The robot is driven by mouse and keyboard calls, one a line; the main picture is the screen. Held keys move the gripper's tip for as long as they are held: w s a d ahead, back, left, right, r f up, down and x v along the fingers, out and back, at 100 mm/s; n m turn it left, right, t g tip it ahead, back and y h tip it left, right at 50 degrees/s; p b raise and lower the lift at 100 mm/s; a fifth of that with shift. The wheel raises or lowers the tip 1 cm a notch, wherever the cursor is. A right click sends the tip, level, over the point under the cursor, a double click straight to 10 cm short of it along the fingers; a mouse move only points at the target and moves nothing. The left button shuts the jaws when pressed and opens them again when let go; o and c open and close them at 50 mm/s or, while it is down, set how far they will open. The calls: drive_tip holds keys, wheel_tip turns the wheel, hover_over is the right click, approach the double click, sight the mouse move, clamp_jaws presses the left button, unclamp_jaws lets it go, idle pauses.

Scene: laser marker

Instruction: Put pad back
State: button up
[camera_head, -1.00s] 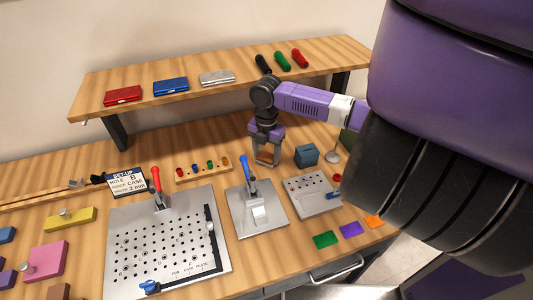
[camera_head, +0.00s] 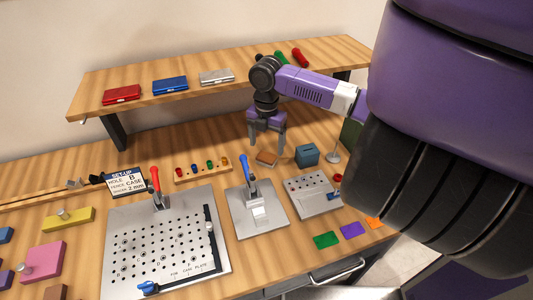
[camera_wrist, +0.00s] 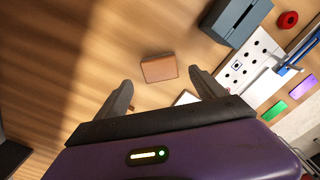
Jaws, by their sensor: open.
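A small brown block, which looks like the pad (camera_head: 266,158), lies flat on the wooden table behind the plate with the blue-handled clamp. It also shows in the wrist view (camera_wrist: 159,68), just beyond my fingertips. My gripper (camera_head: 267,143) is open and empty above the pad, its fingers spread to either side and pointing down. In the wrist view my gripper (camera_wrist: 160,79) has clear space between its fingers. A pale flat thing (camera_wrist: 185,98) lies close to the pad, partly hidden by my right finger.
A blue-grey slotted box (camera_head: 306,154) stands right of the pad. In front are the clamp plate (camera_head: 272,222), a grey holed block (camera_head: 312,207) and a large perforated plate (camera_head: 125,265). A peg rack (camera_head: 190,179) is to the left. The raised shelf (camera_head: 225,92) stands behind.

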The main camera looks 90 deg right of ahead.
sight(267, 156)
wheel_tip(267, 156, up, 7)
drive_tip(key=b, duration=0.1)
drive_tip(key=w+a+r+t+y, duration=0.1)
drive_tip(key=w+a+t, duration=0.45)
drive_tip(key=w, duration=0.85)
drive_tip(key=w+a+t, duration=0.2)
drive_tip(key=w+a, duration=0.7)
drive_tip(key=w, duration=0.5)
drive_tip(key=w+a+r+m+t+y, duration=0.1)
drive_tip(key=w+a+r+m+t, duration=0.2)
drive_tip(key=w+a, duration=0.45)
drive_tip(key=w+a+r+m+t+y, duration=0.1)
drive_tip(key=w+a+r+m+t, duration=0.2)
drive_tip(key=a, duration=0.8)
drive_tip(key=s+a+f+m+t+h, duration=0.1)
drive_tip(key=s+a+f+m+h, duration=0.1)
drive_tip(key=s+a+f+m, duration=0.35)
drive_tip(key=s+a+f+m+t+h, duration=0.1)
drive_tip(key=s+a+f+m+h, duration=0.2)
drive_tip(key=s+a, duration=0.5)
drive_tip(key=s+d+n+y, duration=0.1)
drive_tip(key=s+y, duration=0.1)
drive_tip(key=s, duration=2.2)
drive_tip(key=shift+s+r+g, duration=0.35)
drive_tip(key=shift+s, duration=0.05)
